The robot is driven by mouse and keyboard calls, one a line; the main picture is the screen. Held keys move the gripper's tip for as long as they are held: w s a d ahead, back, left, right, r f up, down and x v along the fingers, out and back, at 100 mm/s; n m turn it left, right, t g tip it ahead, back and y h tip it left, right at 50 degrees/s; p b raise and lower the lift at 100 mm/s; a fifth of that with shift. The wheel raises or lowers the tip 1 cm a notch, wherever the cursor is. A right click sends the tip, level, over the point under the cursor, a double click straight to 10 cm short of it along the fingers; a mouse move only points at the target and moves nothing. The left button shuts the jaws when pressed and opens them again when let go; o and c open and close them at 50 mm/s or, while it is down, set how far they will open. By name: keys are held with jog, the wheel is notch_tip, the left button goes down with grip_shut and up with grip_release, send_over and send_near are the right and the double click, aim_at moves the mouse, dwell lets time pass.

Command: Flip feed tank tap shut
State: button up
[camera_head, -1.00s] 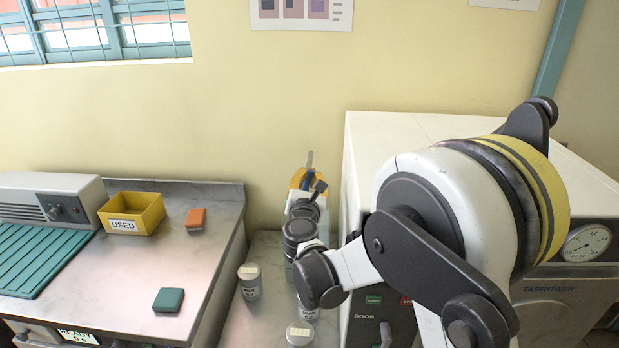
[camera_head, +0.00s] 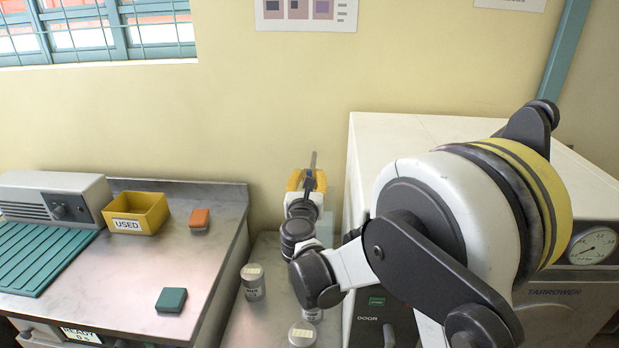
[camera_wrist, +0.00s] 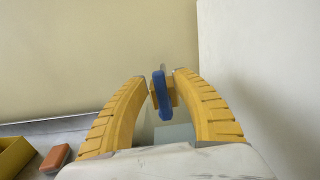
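A blue tap lever (camera_wrist: 160,92) shows in the wrist view, upright, with a brass-yellow tap body (camera_wrist: 171,94) behind it. My gripper (camera_wrist: 161,78) is open, its two yellow ridged fingers on either side of the lever. Gaps seem to show between lever and fingers, so I cannot confirm contact. In the head view my gripper (camera_head: 307,181) is far off near the wall, beside the white cabinet. A thin grey upright piece (camera_head: 313,161) shows at the fingertips. The blue lever is not clear there, and the tank is mostly hidden by my arm.
The white cabinet (camera_head: 424,126) stands close on the right. The left bench holds a yellow USED bin (camera_head: 153,211), an orange block (camera_head: 200,219) and a teal block (camera_head: 172,300). Lidded jars (camera_head: 253,283) stand on the lower surface below my arm.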

jog(key=shift+s, duration=0.1)
jog(key=s, duration=1.1)
jog(key=shift+s+a, duration=0.2)
jog(key=shift+s, duration=0.2)
